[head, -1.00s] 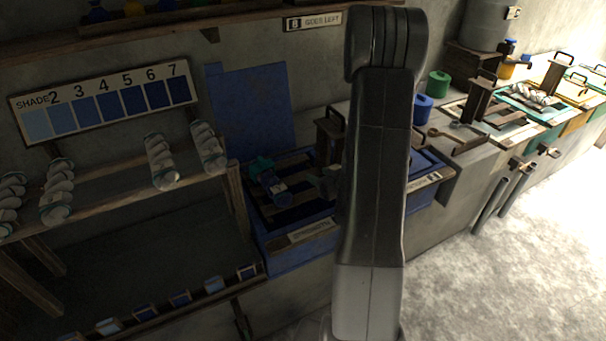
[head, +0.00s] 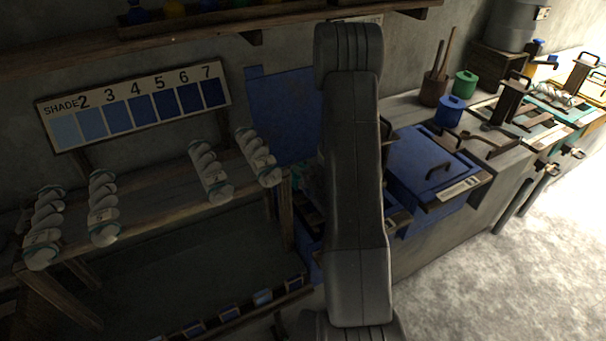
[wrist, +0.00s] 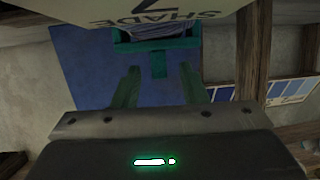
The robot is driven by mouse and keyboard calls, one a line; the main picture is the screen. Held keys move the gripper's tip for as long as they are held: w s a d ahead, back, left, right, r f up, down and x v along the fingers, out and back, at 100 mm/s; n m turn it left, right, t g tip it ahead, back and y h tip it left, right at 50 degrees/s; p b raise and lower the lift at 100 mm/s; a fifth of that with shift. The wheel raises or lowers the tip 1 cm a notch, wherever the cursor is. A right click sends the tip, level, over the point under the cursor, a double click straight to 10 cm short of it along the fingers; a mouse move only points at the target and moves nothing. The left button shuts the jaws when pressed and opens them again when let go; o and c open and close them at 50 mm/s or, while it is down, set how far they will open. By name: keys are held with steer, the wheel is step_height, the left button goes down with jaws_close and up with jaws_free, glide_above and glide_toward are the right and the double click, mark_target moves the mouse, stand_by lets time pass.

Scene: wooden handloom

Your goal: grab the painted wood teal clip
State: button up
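The teal clip (wrist: 158,64) shows in the upper middle of the wrist view, with a wide crossbar and a short stem pointing toward my gripper. A pale card reading SHADE 7, upside down in this view, and a dark bluish thing lie at its far side. My gripper (wrist: 159,72) is open, its two green fingers standing apart on either side of the stem, with a gap visible on both sides. In the head view my arm hides the gripper and most of the clip's area.
A shade board (head: 135,105) hangs on the wall above a wooden rack (head: 150,212) holding several twisted skeins. A closed blue vat (head: 425,165) stands right of my arm. Blue and green pots (head: 450,110) stand behind it. Pale floor lies open at right.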

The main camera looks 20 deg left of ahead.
jaws_close()
steer(key=shift+r, duration=0.1)
